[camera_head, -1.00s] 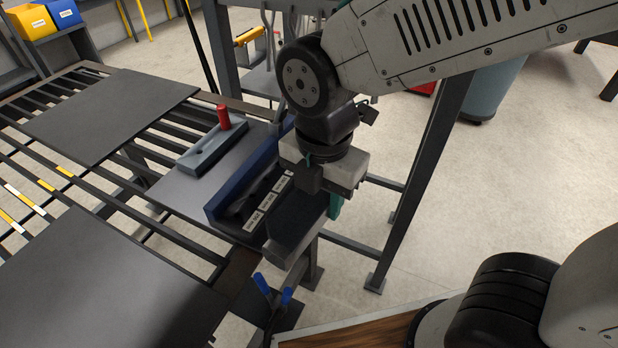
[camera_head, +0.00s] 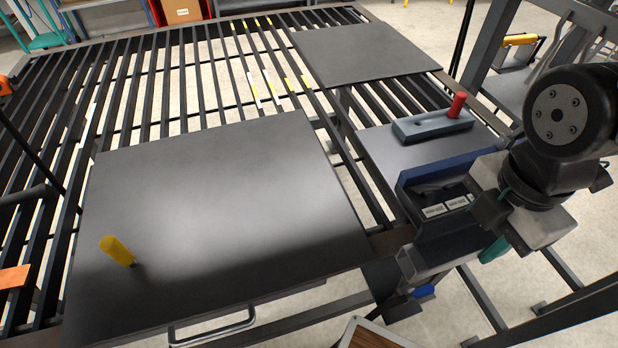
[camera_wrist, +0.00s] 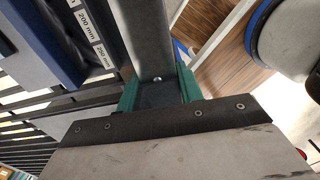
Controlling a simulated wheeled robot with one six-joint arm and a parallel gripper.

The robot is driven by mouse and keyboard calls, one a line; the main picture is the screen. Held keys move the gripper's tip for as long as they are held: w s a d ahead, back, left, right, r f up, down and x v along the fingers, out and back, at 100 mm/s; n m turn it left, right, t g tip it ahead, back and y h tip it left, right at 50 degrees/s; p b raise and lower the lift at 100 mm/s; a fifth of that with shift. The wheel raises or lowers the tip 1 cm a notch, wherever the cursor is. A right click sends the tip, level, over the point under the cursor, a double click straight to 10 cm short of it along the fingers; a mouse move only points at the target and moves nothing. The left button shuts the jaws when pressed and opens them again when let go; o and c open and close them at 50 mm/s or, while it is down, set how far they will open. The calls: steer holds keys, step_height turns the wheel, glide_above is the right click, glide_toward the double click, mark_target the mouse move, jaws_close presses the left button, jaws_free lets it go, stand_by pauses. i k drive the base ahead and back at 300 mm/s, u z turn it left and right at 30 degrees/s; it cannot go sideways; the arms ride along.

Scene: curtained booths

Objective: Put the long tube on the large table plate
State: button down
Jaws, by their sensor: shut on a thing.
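The long tube is a grey square bar. In the head view (camera_head: 440,257) it sticks out to the left of my gripper (camera_head: 492,228), along the front of a labelled rack. In the wrist view the tube (camera_wrist: 145,35) runs up between the green fingers of my gripper (camera_wrist: 158,92), which is shut on it. The far end is out of that view. I cannot tell whether the tube touches the rack. The large table plate (camera_head: 220,190) is a wide dark sheet on the slatted table, left of my gripper. A yellow peg (camera_head: 117,250) stands near its front left corner.
The blue-backed rack (camera_head: 445,170) with size labels stands on a smaller plate (camera_head: 385,150). A grey block with a red peg (camera_head: 433,125) lies behind it. Another dark plate (camera_head: 365,52) lies farther back. Most of the large plate is bare.

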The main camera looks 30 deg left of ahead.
mark_target(238, 183)
steer(key=u, duration=1.95)
steer(key=k, duration=0.9)
steer(key=z, duration=0.45)
steer(key=i, duration=0.95)
